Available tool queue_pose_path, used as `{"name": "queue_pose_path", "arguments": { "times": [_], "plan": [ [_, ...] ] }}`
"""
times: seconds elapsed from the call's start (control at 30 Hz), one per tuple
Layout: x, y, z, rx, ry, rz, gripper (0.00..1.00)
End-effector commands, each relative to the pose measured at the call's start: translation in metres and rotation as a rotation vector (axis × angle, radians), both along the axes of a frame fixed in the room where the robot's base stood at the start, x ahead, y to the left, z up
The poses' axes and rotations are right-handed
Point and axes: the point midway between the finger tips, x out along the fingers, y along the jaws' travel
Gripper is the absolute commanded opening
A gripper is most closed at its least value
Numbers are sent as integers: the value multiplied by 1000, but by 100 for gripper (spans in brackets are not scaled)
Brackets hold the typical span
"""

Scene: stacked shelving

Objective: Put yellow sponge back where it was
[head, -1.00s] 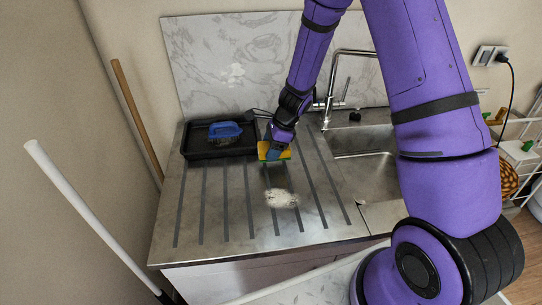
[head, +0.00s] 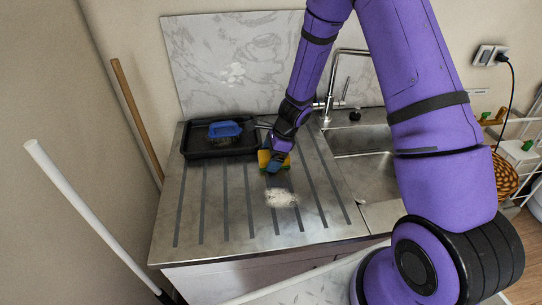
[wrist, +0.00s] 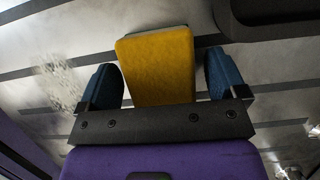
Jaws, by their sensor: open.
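The yellow sponge (head: 264,158) with a green side is on the ribbed steel drainboard (head: 220,215), near the black tray. In the wrist view the sponge (wrist: 158,68) stands between the two blue fingertips of my gripper (wrist: 166,88), with a gap visible on each side. My gripper (head: 275,163) is open around the sponge and low over the drainboard. The gripper partly hides the sponge in the head view, so its contact with the board is hard to tell.
A black tray (head: 190,151) with a blue brush (head: 225,129) lies behind left. A white foamy patch (head: 281,198) is on the drainboard in front. The sink (head: 365,175) and faucet (head: 343,75) are to the right. The front left drainboard is clear.

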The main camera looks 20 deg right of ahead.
Motion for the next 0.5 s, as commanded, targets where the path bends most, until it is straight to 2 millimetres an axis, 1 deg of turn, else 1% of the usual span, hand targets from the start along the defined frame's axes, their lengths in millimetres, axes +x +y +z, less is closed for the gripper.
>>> {"name": "queue_pose_path", "arguments": {
  "times": [0.13,0.23,0.37,0.5],
  "plan": [
    [0,0,4,0,-1,1,91],
    [0,-4,14,-1,-3,2,91],
    [-2,-12,34,-1,-4,0,91],
    [-4,-22,59,-2,-5,1,91]
  ]
}}
